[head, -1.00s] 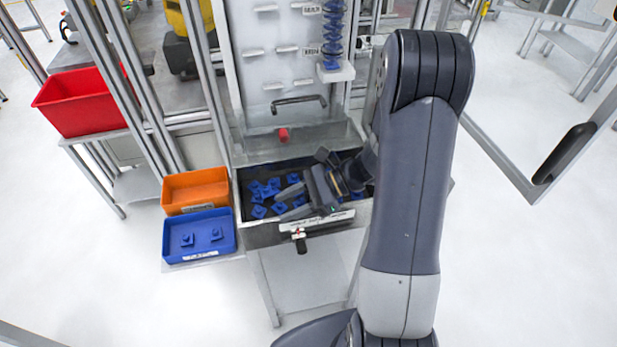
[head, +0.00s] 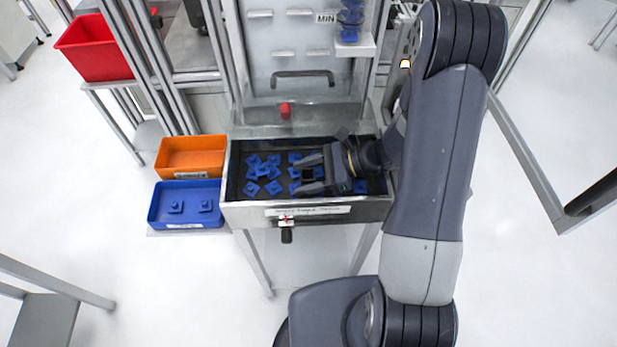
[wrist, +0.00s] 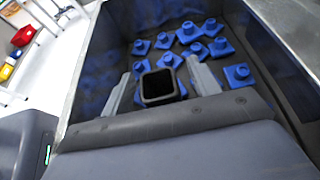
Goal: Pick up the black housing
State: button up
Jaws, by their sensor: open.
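The black housing (wrist: 158,88) shows in the wrist view as a square black piece with a lighter rim and a dark hollow face. It sits between the two grey fingers of my gripper (wrist: 158,70), with a gap on each side. In the head view my gripper (head: 298,175) is open, low over the dark metal bin (head: 236,188), its fingers pointing left. In that view I cannot clearly make out the housing between the dark fingers and arm.
Several blue pieces (head: 262,171) lie scattered in the bin, close around the fingertips. Left of the bin stand an orange tray (head: 190,143) and a blue tray (head: 187,219) holding two blue pieces. A red box (head: 93,50) is farther back. The bin's walls surround my gripper.

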jog(key=shift+a+f, duration=0.2)
jog(key=shift+a, duration=0.4)
jog(key=shift+c, duration=0.5)
jog(key=c, duration=0.9)
jog(key=shift+r, duration=0.1)
jog(key=shift+c, duration=0.3)
